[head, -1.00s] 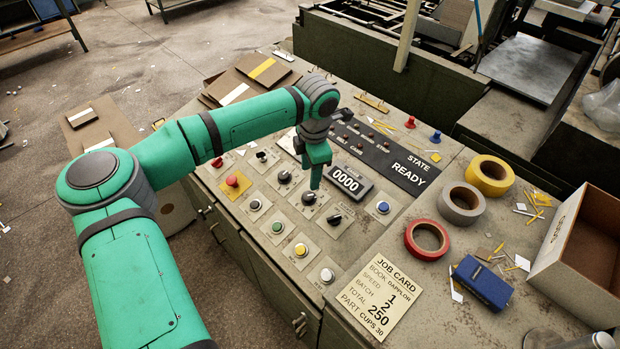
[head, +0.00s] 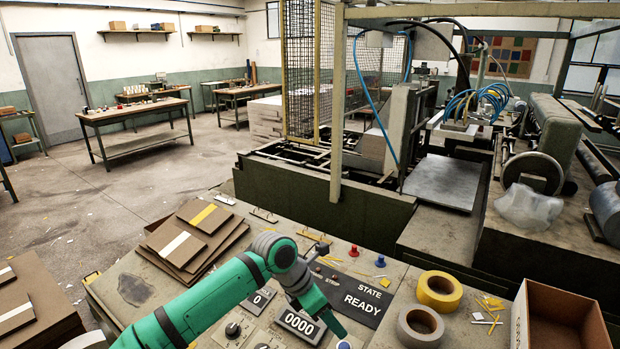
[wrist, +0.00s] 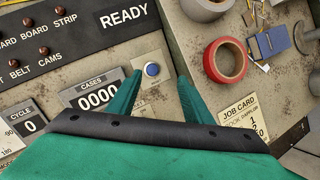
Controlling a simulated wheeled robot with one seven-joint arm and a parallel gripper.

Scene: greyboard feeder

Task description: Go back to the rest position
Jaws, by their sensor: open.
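My green arm reaches in from the bottom of the head view over the control panel (head: 222,338). My gripper (head: 339,331) is above the panel, near the counter reading 0000 (head: 300,323). In the wrist view my gripper (wrist: 158,92) shows two green fingers spread apart with nothing between them. A blue button (wrist: 152,69) shows beyond the gap between the fingers. The counter (wrist: 97,96) is left of the fingers. The READY display (wrist: 118,20) is lit at upper left, and also shows in the head view (head: 358,302).
Yellow tape (head: 438,291), grey tape (head: 420,327) and an open cardboard box (head: 562,325) stand at right. Red tape (wrist: 226,62) and a job card (wrist: 243,118) show in the wrist view. Stacked boards (head: 190,240) lie at left. The feeder machine (head: 330,205) stands behind the panel.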

